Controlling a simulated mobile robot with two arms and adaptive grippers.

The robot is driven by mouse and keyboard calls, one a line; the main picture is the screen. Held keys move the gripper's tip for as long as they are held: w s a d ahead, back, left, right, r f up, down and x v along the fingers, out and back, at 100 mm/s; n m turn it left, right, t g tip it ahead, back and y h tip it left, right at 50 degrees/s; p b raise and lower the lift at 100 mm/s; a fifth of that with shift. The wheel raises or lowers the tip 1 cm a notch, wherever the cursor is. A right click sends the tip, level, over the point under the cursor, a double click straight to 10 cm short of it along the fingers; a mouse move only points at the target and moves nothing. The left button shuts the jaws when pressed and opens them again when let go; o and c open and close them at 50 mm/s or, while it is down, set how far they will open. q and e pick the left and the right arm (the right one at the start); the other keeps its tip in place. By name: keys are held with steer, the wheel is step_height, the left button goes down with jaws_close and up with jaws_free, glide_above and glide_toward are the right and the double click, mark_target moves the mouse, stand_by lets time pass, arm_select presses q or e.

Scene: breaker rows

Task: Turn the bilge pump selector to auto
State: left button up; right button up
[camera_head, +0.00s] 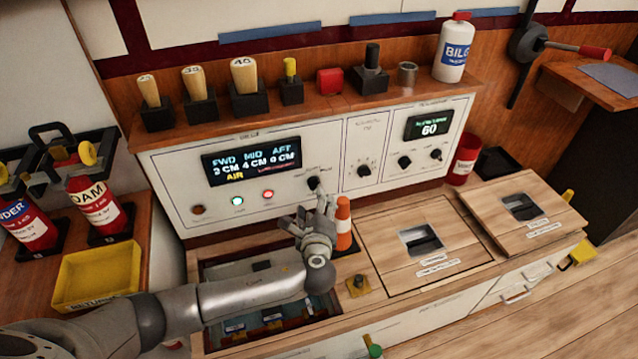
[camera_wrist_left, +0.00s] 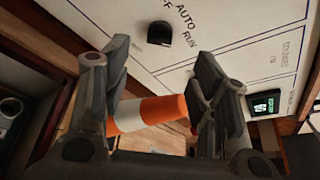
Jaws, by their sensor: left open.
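The bilge pump selector is a black knob (camera_head: 313,183) on the white panel, right of the lit display. In the left wrist view the knob (camera_wrist_left: 160,33) has the labels OFF (partly cut off), AUTO and RUN around it. I cannot tell which label it points to. My left gripper (camera_head: 320,210) is in front of the panel, just below the knob. In the left wrist view its two fingers (camera_wrist_left: 163,65) are apart with nothing held; the knob lies beyond and between their tips, apart from them. My right gripper is not in view.
An orange and white cone (camera_head: 343,223) stands just right of my left gripper and shows between the fingers in the wrist view (camera_wrist_left: 148,113). An open hatch (camera_head: 210,318) lies under my left arm. Wooden hatch lids (camera_head: 385,262) are to the right. A shelf (camera_head: 330,104) with handles and bottle runs above.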

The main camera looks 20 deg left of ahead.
mark_target(314, 187)
arm_select(q)
steer(key=b+x, duration=0.1)
steer(key=x, duration=0.7)
steer(key=shift+b, duration=0.4)
steer(key=shift+w+a+f, duration=0.15)
steer(key=shift+w+a, duration=0.05)
steer(key=shift+w, duration=0.3)
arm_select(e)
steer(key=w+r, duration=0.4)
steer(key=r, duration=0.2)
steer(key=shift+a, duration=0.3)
arm_select(q)
steer(key=c, duration=1)
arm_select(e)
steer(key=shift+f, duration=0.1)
